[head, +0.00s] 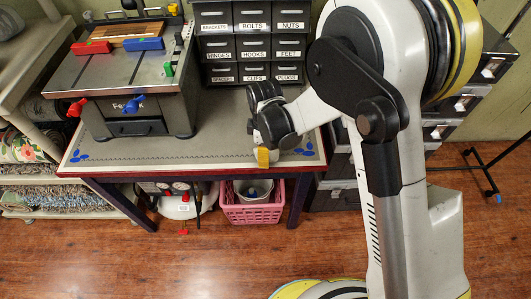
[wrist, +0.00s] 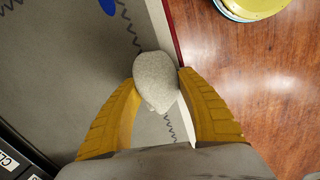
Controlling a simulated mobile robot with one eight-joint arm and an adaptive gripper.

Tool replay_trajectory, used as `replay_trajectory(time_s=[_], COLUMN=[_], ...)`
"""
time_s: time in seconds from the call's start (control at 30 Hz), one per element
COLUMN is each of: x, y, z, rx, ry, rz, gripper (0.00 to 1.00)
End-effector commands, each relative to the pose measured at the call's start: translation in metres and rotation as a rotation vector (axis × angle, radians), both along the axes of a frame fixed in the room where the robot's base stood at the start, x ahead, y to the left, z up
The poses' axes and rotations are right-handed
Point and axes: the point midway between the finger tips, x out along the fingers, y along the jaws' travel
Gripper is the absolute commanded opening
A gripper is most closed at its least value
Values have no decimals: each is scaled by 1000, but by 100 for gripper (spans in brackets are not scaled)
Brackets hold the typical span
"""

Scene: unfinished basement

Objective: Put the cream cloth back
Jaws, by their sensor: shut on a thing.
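The cream cloth (wrist: 155,78) shows in the wrist view as a pale, speckled, rounded lump between the yellow fingers of my gripper (wrist: 160,90). The fingers are shut on it from both sides. In the head view my gripper (head: 262,158) is at the front right part of the workbench (head: 215,150), near its front edge, with a yellow finger visible. The cloth is mostly hidden there by the gripper. In the wrist view the cloth overlaps the bench's edge strip; I cannot tell whether it touches the bench top.
A grey machine (head: 135,95) with red and blue blocks stands on the bench's left. A labelled drawer cabinet (head: 253,45) stands at the back. Below are a pink basket (head: 252,212) and a white tank (head: 180,205). Bare bench lies left of my gripper; open wooden floor (head: 190,260) is in front.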

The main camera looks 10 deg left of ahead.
Motion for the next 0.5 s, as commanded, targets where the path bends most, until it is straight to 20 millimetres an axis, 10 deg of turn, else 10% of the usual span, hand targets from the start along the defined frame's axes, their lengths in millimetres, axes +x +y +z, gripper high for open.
replay_trajectory(time_s=[0.2,0.23,0.3,0.5], x=[0,0,0,0], y=[0,0,0,0], z=[-5,-4,-4,-3], rx=[0,0,0,0], ry=[0,0,0,0], rz=[0,0,0,0], gripper=[12,50,66,66])
